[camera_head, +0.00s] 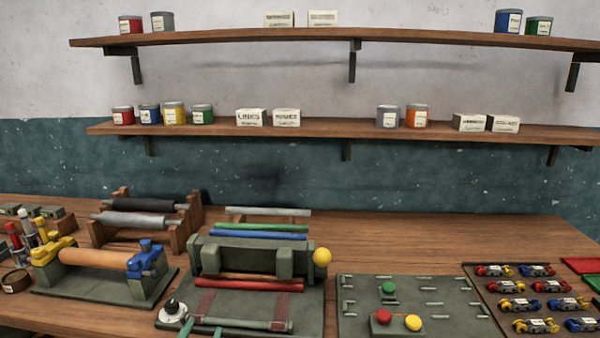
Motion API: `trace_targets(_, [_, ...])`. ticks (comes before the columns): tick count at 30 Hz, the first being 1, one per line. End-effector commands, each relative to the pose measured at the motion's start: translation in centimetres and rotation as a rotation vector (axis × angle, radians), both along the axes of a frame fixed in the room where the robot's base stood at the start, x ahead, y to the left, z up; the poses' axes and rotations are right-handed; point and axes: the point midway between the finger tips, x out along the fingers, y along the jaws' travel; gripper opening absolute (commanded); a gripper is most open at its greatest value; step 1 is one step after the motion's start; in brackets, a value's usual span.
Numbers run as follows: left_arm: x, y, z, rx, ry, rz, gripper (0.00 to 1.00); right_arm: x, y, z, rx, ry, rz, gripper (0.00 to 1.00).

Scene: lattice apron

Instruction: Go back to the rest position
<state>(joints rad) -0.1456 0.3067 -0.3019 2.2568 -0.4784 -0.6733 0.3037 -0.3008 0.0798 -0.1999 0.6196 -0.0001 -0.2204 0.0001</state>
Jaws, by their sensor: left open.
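Only the tips of my left gripper (203,331) show, as two teal fingers at the bottom edge, left of centre. They are apart, with nothing seen between them. They are in front of the green press-like machine (212,255), near its front roller and a round white dial with a black knob (173,308). I cannot tell whether they touch the machine's base. The rest of the left arm is out of view. My right gripper is not in view.
A wooden bench (400,240) holds a roller stand (145,222), a clamp fixture with a wooden roller (95,258), a button panel (400,300) and a tray of small coloured parts (480,290). Two wall shelves (330,132) hold cans and boxes. The bench's back right is clear.

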Motion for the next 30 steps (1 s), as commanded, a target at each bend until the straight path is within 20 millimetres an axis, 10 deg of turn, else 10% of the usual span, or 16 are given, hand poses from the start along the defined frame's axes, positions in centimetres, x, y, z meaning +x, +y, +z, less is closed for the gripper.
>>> trace_targets(3, [-4.9, 2.3, -7.6, -0.067, 0.320, 0.110, 0.40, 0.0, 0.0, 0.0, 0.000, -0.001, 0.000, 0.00])
trace_targets(9, [-13.3, 3.2, -15.2, -0.117, 0.716, 0.168, 0.40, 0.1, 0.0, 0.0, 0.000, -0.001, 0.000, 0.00])
trace_targets(21, [-26.3, 1.9, -20.6, -0.160, 1.196, 0.137, 0.40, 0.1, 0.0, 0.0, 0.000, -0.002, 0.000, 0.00])
trace_targets(30, [-24.4, 1.6, -29.3, -0.150, 1.221, 0.140, 0.40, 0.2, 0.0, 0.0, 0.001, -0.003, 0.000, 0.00])
